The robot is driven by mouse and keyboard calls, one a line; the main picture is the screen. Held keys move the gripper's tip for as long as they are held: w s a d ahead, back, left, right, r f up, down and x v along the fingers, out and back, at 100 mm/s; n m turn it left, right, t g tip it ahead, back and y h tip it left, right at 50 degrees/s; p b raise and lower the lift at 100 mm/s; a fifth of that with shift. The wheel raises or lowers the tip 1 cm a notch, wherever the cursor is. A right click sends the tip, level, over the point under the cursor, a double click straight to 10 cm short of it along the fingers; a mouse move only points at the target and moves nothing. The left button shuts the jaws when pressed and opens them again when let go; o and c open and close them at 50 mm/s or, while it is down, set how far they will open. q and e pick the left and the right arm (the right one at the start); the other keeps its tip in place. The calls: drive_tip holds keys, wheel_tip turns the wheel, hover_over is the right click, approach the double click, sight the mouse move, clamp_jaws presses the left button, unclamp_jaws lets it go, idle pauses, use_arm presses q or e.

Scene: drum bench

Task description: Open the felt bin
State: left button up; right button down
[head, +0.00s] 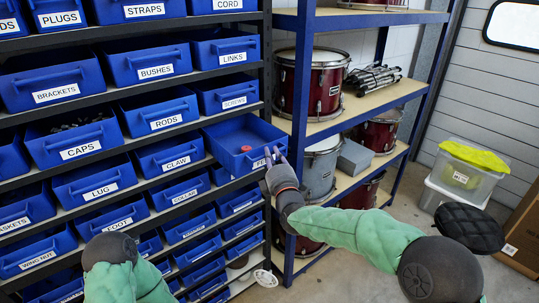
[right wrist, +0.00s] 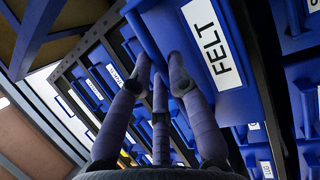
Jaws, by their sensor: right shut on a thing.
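The felt bin (head: 232,133) is a blue open-top bin on the right end of a shelf row. It sticks out past its neighbours, and a small red item (head: 246,148) lies inside. In the right wrist view its front (right wrist: 240,103) carries a white FELT label (right wrist: 210,42). My right gripper (head: 276,157) is at the front of this bin, its fingers shut on the handle; the grip itself is partly hidden. The fingers also show in the right wrist view (right wrist: 160,72). My left arm enters at the lower left, with its gripper out of view.
Labelled blue bins such as CLAW (head: 170,158) and SCREWS (head: 232,97) fill the rack around it. To the right, a blue-framed shelf (head: 340,120) holds drums (head: 312,82). Clear boxes (head: 462,178) and a black round stool seat (head: 470,230) stand farther right.

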drive_tip(key=shift+f, duration=0.1)
drive_tip(key=c, duration=1.2)
unclamp_jaws()
drive_tip(key=shift+o, duration=0.2)
drive_tip(key=shift+s, duration=0.1)
drive_tip(key=v, duration=1.2)
drive_tip(key=shift+f, duration=0.1)
drive_tip(key=s+d+f+m+g, duration=0.1)
drive_tip(key=s+f+m+g, duration=0.2)
drive_tip(key=f, duration=0.8)
drive_tip(key=s+d+f+m+g+h, duration=0.1)
drive_tip(key=f+m+g, duration=0.3)
drive_tip(key=f, duration=0.7)
drive_tip(key=s+d+f+m+g, duration=0.2)
drive_tip(key=f+m+g, duration=0.15)
drive_tip(key=f, duration=0.65)
drive_tip(key=s+f+m+g, duration=0.4)
drive_tip(key=s+f+m, duration=0.2)
drive_tip(key=s+f, duration=0.3)
drive_tip(key=s+f+m+g, duration=0.4)
drive_tip(key=s+f, duration=0.4)
drive_tip(key=s, duration=0.7)
drive_tip(key=shift+d+f+m+y+p, duration=0.3)
drive_tip(key=shift+f+m+p, duration=0.1)
drive_tip(key=shift+m, duration=0.45)
